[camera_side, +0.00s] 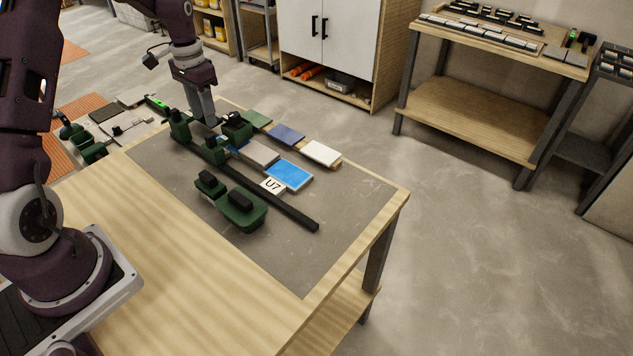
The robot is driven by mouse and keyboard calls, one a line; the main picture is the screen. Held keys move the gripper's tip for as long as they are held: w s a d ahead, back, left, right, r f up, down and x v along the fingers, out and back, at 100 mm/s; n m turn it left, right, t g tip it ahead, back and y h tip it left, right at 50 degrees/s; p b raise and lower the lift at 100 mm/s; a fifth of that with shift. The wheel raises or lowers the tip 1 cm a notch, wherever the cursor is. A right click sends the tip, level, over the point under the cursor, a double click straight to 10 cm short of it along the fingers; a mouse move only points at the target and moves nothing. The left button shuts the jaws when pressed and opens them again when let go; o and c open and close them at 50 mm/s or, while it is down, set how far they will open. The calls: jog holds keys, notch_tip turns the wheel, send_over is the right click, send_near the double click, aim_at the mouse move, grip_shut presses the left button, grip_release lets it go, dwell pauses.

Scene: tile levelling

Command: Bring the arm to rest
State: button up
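My gripper (208,118) points down at the far left part of the grey work mat (330,225). Its fingertips are beside a dark green tool with a black top (237,127); whether they touch it I cannot tell. The gap between the fingers is too small to see. A bright blue tile (289,175), a grey-beige tile (259,154), a white tile (322,153), a dark blue tile (287,134) and a green tile (257,119) lie on the mat. A white card marked U7 (272,185) lies by the bright blue tile.
A long black bar (285,209) crosses the mat. Green tools with black handles (241,207) lie in front of it, and a green upright holder (180,127) stands at its far end. The mat's right side is clear. A shelved bench (480,105) stands behind, apart.

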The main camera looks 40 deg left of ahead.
jog(key=shift+r, duration=0.15)
jog(key=s+d+r+t+y, duration=0.1)
jog(key=s+d+r, duration=0.4)
jog(key=d+r, duration=0.35)
jog(key=s+d+r+t, duration=0.2)
jog(key=s+d+r, duration=0.2)
jog(key=d+r, duration=0.45)
jog(key=s+d+t, duration=0.1)
jog(key=s+d, duration=0.3)
jog(key=s, duration=0.4)
jog(key=s+d+r+t+h, duration=0.1)
jog(key=s+d, duration=0.3)
jog(key=s, duration=0.4)
jog(key=shift+s+d+r+t, duration=0.15)
jog(key=shift+d+t, duration=0.1)
jog(key=shift+t, duration=0.05)
